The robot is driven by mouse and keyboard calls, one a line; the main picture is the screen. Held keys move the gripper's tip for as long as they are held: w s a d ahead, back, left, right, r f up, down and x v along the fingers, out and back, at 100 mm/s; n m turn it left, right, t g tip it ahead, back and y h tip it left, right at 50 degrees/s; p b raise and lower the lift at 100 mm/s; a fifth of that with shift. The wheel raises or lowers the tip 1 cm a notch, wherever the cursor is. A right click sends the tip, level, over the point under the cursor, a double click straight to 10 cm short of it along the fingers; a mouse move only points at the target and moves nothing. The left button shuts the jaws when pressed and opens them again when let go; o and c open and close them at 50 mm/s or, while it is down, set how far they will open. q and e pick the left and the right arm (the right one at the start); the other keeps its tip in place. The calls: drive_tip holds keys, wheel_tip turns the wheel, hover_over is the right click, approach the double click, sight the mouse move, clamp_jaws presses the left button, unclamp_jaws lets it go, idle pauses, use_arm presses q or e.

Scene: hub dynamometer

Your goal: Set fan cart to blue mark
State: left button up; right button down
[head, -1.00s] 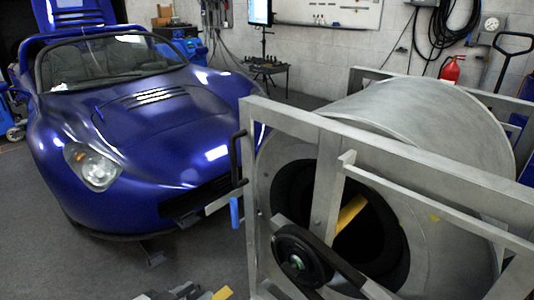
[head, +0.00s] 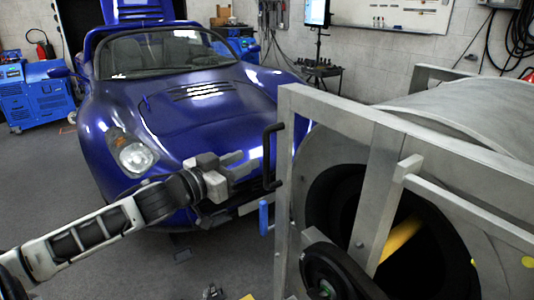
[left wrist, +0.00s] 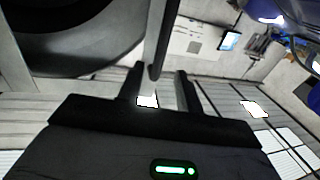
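The fan cart appears to be the grey metal frame (head: 382,185) around a large grey drum with a dark round opening, at right in the head view. A black upright handle (head: 271,157) is on its left post, with a blue grip (head: 263,217) below. My left gripper (head: 247,163) is just left of the handle, in front of the car. In the left wrist view, its two fingers (left wrist: 159,88) are apart, and a dark bar, apparently the handle (left wrist: 160,45), lies between them with space on both sides. I see no blue floor mark. My right gripper is out of view.
A blue sports car (head: 195,125) stands close behind and left of the cart. A blue machine (head: 36,95) is at far left. A small stand with a monitor (head: 317,14) is by the back wall. Grey floor (head: 60,180) is open at left.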

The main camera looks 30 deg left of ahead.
sight(264, 151)
use_arm(q)
drive_tip(key=shift+w+d, duration=0.25)
drive_tip(key=shift+w, duration=1.1)
drive_tip(key=shift+w+d, duration=0.3)
drive_tip(key=shift+w, duration=1.05)
drive_tip(key=shift+w+d, duration=0.25)
drive_tip(key=shift+w, duration=1.1)
clamp_jaws()
